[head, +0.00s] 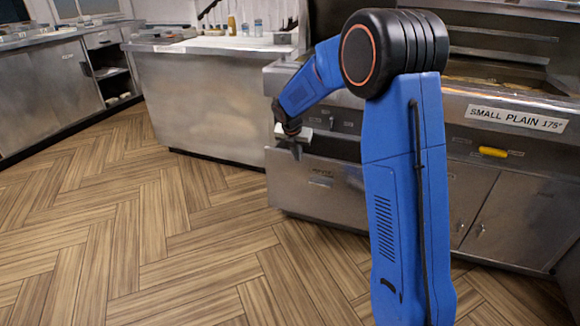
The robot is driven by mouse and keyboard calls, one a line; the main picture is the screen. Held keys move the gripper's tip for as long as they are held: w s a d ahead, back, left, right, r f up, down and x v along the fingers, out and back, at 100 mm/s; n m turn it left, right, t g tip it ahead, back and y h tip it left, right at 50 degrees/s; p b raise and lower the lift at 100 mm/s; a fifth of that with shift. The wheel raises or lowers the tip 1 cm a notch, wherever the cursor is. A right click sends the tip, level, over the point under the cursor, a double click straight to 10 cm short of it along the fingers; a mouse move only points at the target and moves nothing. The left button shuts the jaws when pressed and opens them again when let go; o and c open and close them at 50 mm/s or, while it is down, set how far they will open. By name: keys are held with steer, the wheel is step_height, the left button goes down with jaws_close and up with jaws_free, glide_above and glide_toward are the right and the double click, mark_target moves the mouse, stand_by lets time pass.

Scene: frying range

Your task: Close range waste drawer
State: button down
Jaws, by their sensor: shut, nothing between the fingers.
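The steel range (520,165) stands at the right, with a "SMALL PLAIN 175°" label on its front. A low steel drawer front (315,188) with a small label shows at its left part. A dark gap runs above this front, so it looks pulled out, but my arm hides its right part and I cannot tell how far. My gripper (295,150) points down at the upper left edge of this front. It is shut and holds nothing. I cannot tell whether it touches the front.
A yellow handle (493,152) sits on the range front above steel cabinet doors (485,215). A steel counter (205,100) with bottles stands behind at the left, and another counter (45,95) at the far left. The wooden floor (150,250) in front is clear.

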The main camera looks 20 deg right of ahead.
steer(key=w+d, duration=0.5)
steer(key=w, duration=0.2)
steer(key=shift+w+d, duration=0.15)
stand_by(0.3)
